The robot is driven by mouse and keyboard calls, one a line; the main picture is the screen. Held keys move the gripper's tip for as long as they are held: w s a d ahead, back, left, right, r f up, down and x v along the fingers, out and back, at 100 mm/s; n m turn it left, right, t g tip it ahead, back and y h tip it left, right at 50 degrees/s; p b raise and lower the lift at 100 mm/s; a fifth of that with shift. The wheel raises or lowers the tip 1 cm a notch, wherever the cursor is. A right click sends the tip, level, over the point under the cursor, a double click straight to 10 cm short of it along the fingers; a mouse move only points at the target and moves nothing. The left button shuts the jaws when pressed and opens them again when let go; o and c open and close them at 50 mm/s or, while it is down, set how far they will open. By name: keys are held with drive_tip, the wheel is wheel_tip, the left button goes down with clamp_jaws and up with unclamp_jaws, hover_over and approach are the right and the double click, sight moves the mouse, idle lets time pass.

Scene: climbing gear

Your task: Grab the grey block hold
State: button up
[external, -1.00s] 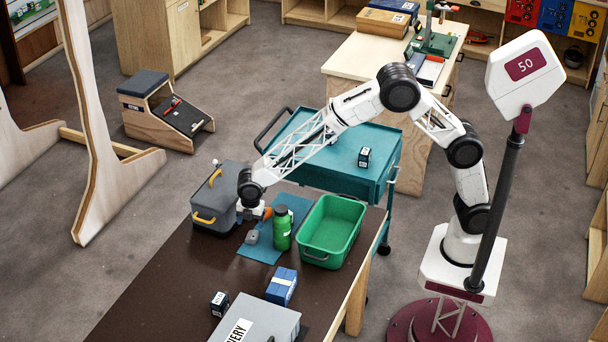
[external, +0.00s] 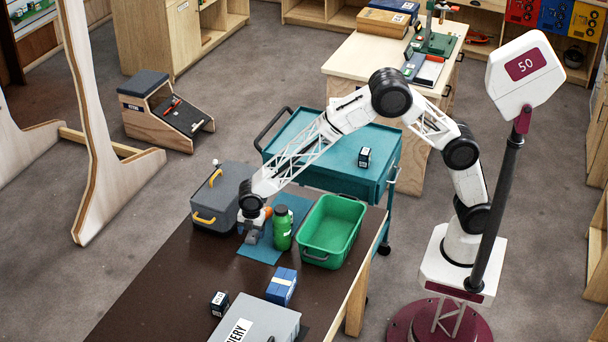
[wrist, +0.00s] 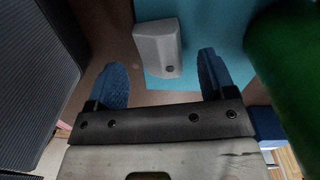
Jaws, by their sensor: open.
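The grey block hold (wrist: 158,48) is a small grey block with a dark hole, lying at the edge of the teal mat (wrist: 205,40). In the wrist view it sits ahead of my gripper (wrist: 163,82), between the lines of the two blue fingertips. My gripper is open and empty, with the fingers apart on either side. In the external view my gripper (external: 250,236) is low over the table beside the mat, and it largely hides the block there.
A green bottle (external: 281,232) stands close to the right of my gripper, with a green bin (external: 304,254) beyond it. A grey toolbox (external: 226,181) with yellow handles is close on the left. A blue box (external: 281,288) lies nearer the front. The dark tabletop (external: 185,277) is clear at front left.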

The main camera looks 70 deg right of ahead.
sight(252, 235)
drive_tip(key=shift+f, duration=1.3)
drive_tip(key=c, duration=1)
drive_tip(key=shift+r, duration=0.1)
drive_tip(key=shift+r, duration=4.95)
